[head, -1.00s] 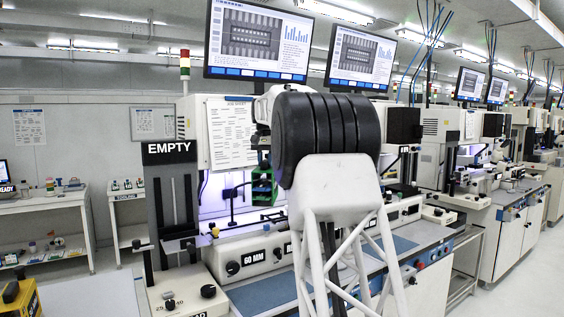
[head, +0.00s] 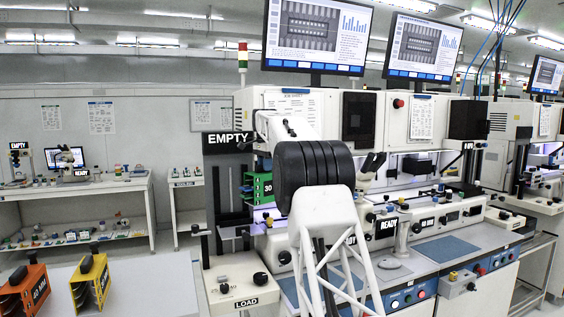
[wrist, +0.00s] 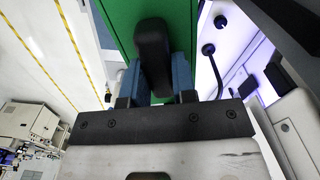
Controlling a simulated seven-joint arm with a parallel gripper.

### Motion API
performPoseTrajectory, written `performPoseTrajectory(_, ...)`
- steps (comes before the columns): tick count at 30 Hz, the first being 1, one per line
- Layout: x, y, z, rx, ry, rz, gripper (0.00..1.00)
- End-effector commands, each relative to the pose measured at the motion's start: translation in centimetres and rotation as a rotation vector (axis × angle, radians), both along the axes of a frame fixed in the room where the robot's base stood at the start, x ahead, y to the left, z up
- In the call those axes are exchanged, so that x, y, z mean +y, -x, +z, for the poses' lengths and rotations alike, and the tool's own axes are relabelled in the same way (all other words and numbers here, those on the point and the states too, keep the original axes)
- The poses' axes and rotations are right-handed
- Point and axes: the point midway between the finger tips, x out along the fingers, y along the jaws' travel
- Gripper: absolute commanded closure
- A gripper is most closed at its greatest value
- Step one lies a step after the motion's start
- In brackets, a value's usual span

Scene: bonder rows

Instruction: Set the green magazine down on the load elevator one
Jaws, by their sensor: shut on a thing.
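The green magazine (head: 259,188) hangs upright beside the load elevator, left of my dark arm joint in the head view. Its label partly shows "30". In the wrist view my gripper (wrist: 155,80) is shut with its blue fingers on either side of the magazine's black handle (wrist: 153,45), above the green top. The load elevator is a dark column (head: 213,170) with an EMPTY sign and a white base (head: 222,288) marked LOAD. The magazine is just right of the column in the picture; I cannot tell whether it touches the platform (head: 234,231).
A yellow magazine (head: 96,282) and an orange magazine (head: 30,292) stand on a pale surface at the lower left. The bonder (head: 288,100) with its READY sign is behind and right of the elevator. A white bench (head: 78,196) stands at the back left.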

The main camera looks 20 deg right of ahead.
Motion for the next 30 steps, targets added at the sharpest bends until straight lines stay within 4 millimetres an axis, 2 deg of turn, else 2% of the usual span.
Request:
performPoseTrajectory(1,1.3,-0.9,-0.4,-0.002,0.000,-0.027,1.00)
performPoseTrajectory(9,6.8,-4.5,-2.9,-0.002,0.000,-0.194,1.00)
performPoseTrajectory(15,9.6,-5.9,-4.3,-0.001,0.000,-0.278,1.00)
performPoseTrajectory(21,10.6,-6.4,-4.6,-0.003,0.000,-0.311,1.00)
performPoseTrajectory(30,10.6,-6.4,-4.7,-0.002,0.000,-0.313,1.00)
